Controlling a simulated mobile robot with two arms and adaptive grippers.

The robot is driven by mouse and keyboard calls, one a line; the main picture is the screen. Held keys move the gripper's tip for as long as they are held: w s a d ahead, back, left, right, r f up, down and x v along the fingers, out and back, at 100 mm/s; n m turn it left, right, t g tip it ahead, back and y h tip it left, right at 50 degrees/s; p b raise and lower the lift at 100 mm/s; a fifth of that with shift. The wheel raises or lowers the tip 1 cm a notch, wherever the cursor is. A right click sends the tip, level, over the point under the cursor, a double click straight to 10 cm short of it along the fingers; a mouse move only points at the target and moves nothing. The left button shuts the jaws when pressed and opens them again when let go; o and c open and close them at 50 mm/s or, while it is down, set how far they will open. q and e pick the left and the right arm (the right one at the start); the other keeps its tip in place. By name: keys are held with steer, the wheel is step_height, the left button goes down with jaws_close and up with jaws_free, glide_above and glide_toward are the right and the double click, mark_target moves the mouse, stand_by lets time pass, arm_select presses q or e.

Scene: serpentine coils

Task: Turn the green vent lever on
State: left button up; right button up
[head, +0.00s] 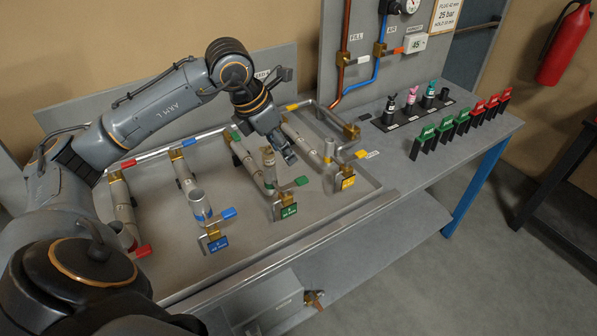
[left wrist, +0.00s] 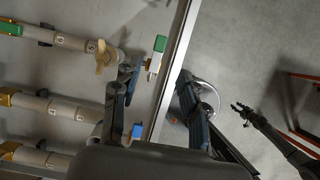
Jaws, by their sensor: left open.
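The front green lever (head: 302,181) sits on a brass valve at the near end of the green-tagged coil, with a green tag (head: 288,211) below it. It also shows in the left wrist view (left wrist: 160,43), just beyond and between my fingertips. A second green lever (head: 235,137) is at the coil's far end. My left gripper (head: 288,153) is open and empty, above the coil near its upright pipe end (head: 268,158); I see no contact with the front lever. My right gripper (left wrist: 243,113) shows small in the left wrist view, fingers apart, over the floor.
Neighbouring coils carry a blue lever (head: 229,213), a red lever (head: 143,250) and a yellow lever (head: 361,154). Several green and red tags (head: 448,127) stand on the bench at right, near small bottles (head: 411,97). The tray's front rim (head: 330,220) is clear.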

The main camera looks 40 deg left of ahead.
mark_target(302, 179)
arm_select(q)
steer(key=p+x, duration=0.3)
steer(key=x, duration=0.6)
steer(key=shift+w+d+f, duration=0.15)
steer(key=shift+w+f, duration=0.05)
steer(key=shift+f, duration=0.05)
steer(key=shift+w+f, duration=0.2)
steer(key=shift+f, duration=0.45)
steer(key=shift+d, duration=0.1)
jaws_close()
